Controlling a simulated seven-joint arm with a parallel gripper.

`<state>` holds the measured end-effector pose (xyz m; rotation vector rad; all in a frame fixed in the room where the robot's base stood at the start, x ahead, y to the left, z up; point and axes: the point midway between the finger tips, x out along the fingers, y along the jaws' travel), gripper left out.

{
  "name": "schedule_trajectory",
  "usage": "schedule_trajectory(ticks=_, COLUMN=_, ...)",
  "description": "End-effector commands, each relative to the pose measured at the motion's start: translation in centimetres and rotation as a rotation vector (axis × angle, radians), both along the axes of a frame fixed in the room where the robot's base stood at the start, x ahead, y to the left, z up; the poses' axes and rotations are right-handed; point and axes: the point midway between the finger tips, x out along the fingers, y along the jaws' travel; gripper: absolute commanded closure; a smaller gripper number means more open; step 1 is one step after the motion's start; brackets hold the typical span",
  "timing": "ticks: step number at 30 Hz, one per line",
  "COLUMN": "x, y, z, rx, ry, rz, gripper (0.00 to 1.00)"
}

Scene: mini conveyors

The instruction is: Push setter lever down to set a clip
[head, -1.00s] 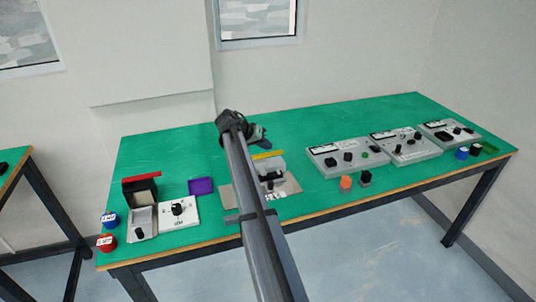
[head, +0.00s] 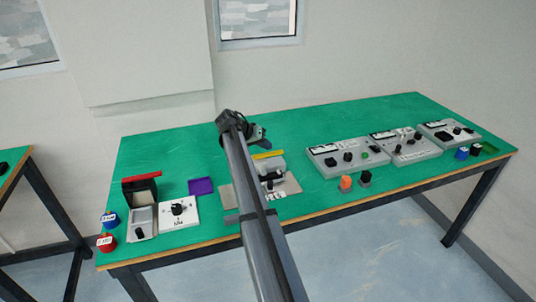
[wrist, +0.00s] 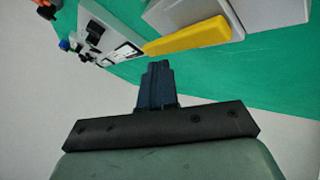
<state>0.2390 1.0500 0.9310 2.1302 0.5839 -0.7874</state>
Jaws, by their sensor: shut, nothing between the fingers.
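A yellow lever (head: 268,155) lies across the top of a light grey device on the middle of the green table. The yellow lever also shows in the wrist view (wrist: 188,37), beyond my fingertips and slightly to the right. I cannot tell for certain that it is the setter lever. My gripper (head: 259,132) is shut and empty, above and behind the yellow lever in the head view. Its closed dark fingers also show in the wrist view (wrist: 157,68), appearing apart from the lever. My forearm hides part of the device and its base plate, and I cannot make out a clip.
A black box with a red bar (head: 142,176) stands at the left, by a white panel (head: 180,212) and a purple pad (head: 201,186). Grey control boxes (head: 405,150) fill the right side. Orange (head: 346,182) and black blocks stand before them. The table's back middle is clear.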

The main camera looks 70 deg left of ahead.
Motion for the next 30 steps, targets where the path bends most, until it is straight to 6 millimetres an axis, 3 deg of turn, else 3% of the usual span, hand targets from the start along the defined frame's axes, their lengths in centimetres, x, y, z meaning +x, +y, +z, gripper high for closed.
schedule_trajectory(ticks=30, x=0.01, y=0.00, z=-0.85, rx=0.000, ry=0.000, rz=0.000, gripper=1.00)
